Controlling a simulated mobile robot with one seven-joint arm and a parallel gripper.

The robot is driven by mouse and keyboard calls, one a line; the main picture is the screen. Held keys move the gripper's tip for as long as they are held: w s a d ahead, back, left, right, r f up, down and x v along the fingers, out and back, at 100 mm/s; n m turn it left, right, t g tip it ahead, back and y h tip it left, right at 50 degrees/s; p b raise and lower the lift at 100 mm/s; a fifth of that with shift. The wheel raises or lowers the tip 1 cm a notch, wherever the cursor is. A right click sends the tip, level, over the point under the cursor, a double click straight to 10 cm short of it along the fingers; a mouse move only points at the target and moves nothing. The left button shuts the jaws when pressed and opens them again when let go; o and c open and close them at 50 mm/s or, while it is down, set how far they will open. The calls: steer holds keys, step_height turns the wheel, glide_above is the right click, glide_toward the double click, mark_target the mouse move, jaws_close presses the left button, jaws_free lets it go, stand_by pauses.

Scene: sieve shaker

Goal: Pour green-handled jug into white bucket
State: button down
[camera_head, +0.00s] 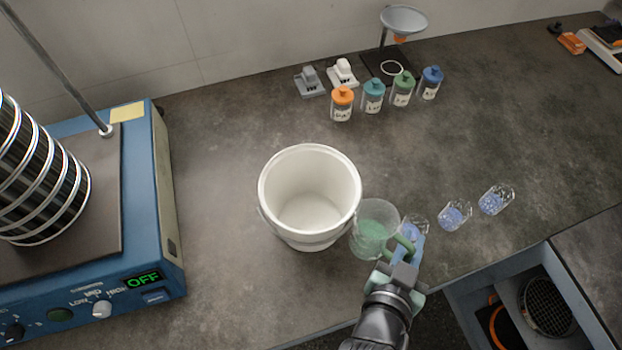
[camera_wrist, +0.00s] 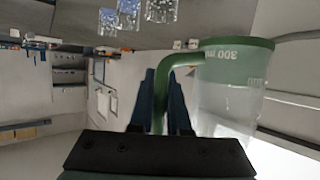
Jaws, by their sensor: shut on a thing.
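The white bucket (camera_head: 311,236) stands upright on the grey bench, and its inside looks empty. The green-handled jug (camera_head: 367,240) is a clear beaker with green contents, just right of the bucket and close to its rim. I cannot tell whether they touch. My gripper (camera_head: 409,243) is shut on the jug's green handle. In the wrist view the handle (camera_wrist: 161,95) runs between the two dark fingers (camera_wrist: 160,100), and the jug (camera_wrist: 230,90) shows at right with a 300 marking and green at its upper end.
Glass beakers with blue contents (camera_head: 454,214) (camera_head: 495,199) stand right of the jug; another is partly hidden behind my gripper. The blue sieve shaker (camera_head: 165,240) reads OFF at left. Lidded jars (camera_head: 373,97) line the back. The bench edge and open shelf (camera_head: 530,300) lie at lower right.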

steer(key=w+a+r+n+g+h+p, duration=0.1)
steer(key=w+a+r+n+p, duration=0.1)
steer(key=r+p, duration=0.3)
steer(key=w+a+r+n+g+h+p, duration=0.2)
steer(key=r+n+p, duration=0.2)
steer(key=r+p, duration=0.2)
steer(key=shift+a+h+p, duration=0.25)
steer(key=shift+h+p, duration=0.05)
steer(key=shift+p, duration=0.35)
steer(key=shift+w+a+r+n, duration=0.1)
steer(key=shift+w+n, duration=0.05)
steer(key=shift+n, duration=0.25)
steer(key=shift+w+a+n+g+h, duration=0.5)
steer(key=shift+w+a+n+h, duration=0.2)
steer(key=shift+n+h, duration=0.4)
stand_by(1.4)
steer(key=shift+w+a+r+n, duration=0.3)
steer(key=shift+w+a+n, duration=0.05)
steer(key=shift+a+n, duration=0.1)
steer(key=shift+w+a+r+n+h, duration=0.3)
steer(key=shift+w+a+n+h, duration=0.15)
steer(key=shift+w+a, duration=0.3)
steer(key=shift+a, duration=0.15)
